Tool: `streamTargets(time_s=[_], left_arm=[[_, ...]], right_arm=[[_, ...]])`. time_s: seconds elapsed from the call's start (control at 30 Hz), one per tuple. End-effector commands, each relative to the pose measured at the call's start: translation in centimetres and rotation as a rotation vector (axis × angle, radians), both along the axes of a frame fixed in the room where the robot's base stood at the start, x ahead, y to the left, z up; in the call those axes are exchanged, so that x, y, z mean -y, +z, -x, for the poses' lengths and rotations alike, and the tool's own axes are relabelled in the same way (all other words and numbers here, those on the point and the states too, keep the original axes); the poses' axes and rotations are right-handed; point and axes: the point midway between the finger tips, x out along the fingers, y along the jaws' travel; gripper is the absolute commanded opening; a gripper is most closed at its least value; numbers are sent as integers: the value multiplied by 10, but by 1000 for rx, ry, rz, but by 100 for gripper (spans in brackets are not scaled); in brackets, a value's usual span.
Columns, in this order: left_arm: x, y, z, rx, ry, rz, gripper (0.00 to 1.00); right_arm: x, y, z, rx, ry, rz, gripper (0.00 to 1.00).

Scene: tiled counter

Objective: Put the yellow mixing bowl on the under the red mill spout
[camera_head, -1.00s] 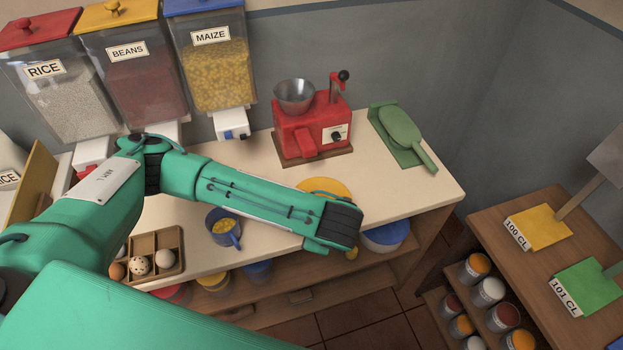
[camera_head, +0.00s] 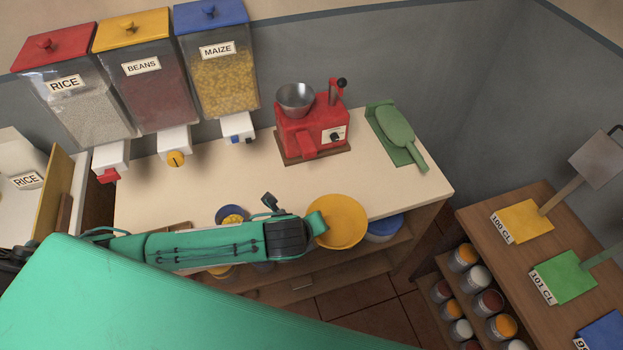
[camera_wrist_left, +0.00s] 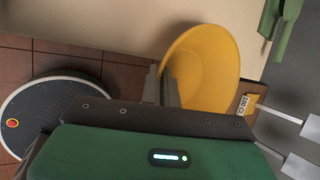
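The yellow mixing bowl (camera_head: 340,222) is at the counter's front edge, in front of the red mill, and seems to overhang the edge. I cannot tell whether its base touches the counter. My left gripper (camera_head: 316,222) is at its left rim. In the left wrist view the fingers (camera_wrist_left: 162,88) sit close together around the wall of the bowl (camera_wrist_left: 212,65), which looks tilted there. The red mill (camera_head: 315,130) stands on a brown base at the back of the counter, with its red spout (camera_head: 304,146) facing front. My right gripper is out of view.
A green scoop (camera_head: 402,133) lies right of the mill. Rice, beans and maize dispensers (camera_head: 220,75) line the left back. A blue mug (camera_head: 232,215) is close behind my left forearm. The cream counter (camera_head: 240,175) is clear between bowl and mill.

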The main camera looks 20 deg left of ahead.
Motion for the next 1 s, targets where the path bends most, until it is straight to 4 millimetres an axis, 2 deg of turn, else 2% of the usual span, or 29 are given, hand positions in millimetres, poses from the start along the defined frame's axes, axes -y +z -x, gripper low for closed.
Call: streamTargets(time_s=[0.1,0.2,0.7,0.83,1.0], left_arm=[[-4,4,1,0,-31,1,0],[-11,5,-8,0,-40,-1,0],[-83,7,-115,1,-37,-2,0],[-95,6,-133,1,-39,0,0],[-101,4,-143,0,-41,1,0]], right_arm=[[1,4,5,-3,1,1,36],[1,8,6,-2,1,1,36],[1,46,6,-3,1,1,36],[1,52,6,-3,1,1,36],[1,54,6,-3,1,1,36]])
